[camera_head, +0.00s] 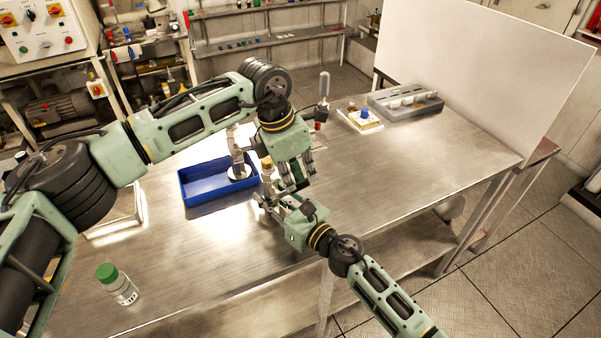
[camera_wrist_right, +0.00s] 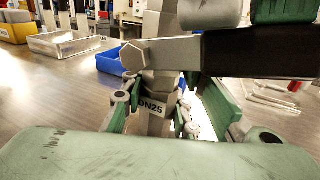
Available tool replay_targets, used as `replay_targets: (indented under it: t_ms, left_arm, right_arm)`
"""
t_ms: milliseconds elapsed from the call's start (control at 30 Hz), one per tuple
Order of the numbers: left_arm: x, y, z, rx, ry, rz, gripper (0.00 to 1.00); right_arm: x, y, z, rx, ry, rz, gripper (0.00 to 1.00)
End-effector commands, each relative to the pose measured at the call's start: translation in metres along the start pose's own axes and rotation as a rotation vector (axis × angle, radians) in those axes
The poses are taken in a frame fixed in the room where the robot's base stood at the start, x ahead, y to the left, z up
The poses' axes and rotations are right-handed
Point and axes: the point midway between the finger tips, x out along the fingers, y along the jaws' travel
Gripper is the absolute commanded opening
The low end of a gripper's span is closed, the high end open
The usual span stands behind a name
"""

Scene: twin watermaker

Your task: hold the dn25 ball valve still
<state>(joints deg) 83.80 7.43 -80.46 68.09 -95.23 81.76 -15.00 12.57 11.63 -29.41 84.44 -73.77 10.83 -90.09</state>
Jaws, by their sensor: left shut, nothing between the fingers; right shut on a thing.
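In the head view my right gripper (camera_head: 266,199) is low over the table, in front of the blue tray; the valve is mostly hidden there by my arms. My left gripper (camera_head: 298,173) is shut and empty, pointing down close above and beside the right one. A grey hex end and a dark bar cross the valve's top in the wrist view.
The blue tray (camera_head: 191,199) lies just behind and left of the grippers, with a grey upright part (camera_head: 238,152) at its right side. A green-capped bottle (camera_head: 117,284) stands at the front left. A grey tray (camera_head: 432,107) is at the back right. The right tabletop is clear.

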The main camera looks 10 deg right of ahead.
Motion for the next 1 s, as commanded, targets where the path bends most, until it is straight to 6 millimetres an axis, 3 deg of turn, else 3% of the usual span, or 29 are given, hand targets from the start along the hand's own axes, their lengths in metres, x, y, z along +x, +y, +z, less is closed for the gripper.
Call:
replay_targets:
  t_ms: [567,767,1000]
  left_arm:
    - [0.001,0.000,-0.009,0.000,-0.001,0.000,0.00]
    - [-0.026,0.001,-0.007,0.000,-0.003,0.003,0.00]
    - [-0.083,0.001,-0.005,-0.001,-0.004,0.004,0.00]
  right_arm:
    - [0.000,0.001,-0.001,0.003,0.001,0.001,0.00]
    - [0.000,0.000,-0.001,0.003,0.001,0.000,0.00]
    - [0.000,0.000,-0.001,0.003,0.001,0.000,0.00]
